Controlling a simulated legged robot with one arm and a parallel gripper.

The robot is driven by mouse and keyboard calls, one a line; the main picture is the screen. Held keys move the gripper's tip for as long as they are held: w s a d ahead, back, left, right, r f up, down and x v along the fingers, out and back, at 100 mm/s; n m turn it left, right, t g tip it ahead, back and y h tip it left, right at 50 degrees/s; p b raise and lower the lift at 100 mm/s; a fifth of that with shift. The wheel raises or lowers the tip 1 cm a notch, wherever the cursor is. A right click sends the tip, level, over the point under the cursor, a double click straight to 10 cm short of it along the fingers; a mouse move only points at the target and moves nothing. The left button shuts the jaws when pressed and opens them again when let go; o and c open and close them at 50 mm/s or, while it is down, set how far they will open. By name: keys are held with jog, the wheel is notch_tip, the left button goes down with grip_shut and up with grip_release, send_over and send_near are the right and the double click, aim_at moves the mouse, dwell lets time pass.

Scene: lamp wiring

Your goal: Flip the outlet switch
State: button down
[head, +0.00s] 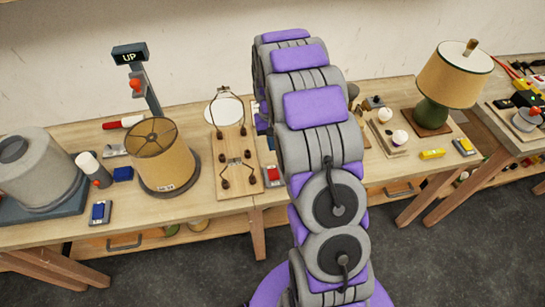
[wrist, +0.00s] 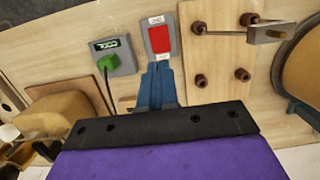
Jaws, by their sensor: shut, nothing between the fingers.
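A red rocker switch (wrist: 161,40) in a grey housing with white labels lies on the wooden table in the wrist view. A similar small red-faced switch (head: 271,176) shows beside my arm in the head view. My gripper (wrist: 159,68) is shut and empty, its blue fingertips at the lower edge of the switch housing. I cannot tell whether they touch it. Left of the switch is a grey box with a green display (wrist: 113,50), with a green plug (wrist: 107,64) and cable in it. In the head view my arm hides the gripper.
A wooden board with dark knobs and a metal rod (wrist: 250,50) lies right of the switch. A lampshade (head: 160,155) stands left of the board, and a lit-looking green-based lamp (head: 433,115) stands at the right.

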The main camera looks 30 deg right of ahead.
aim_at(273, 176)
jog(key=f+b, duration=0.1)
jog(key=f, duration=0.3)
jog(key=s+f+b, duration=0.1)
jog(key=f, duration=0.3)
jog(key=s+f+b, duration=0.1)
jog(key=f, duration=0.4)
jog(key=shift+a, duration=0.35)
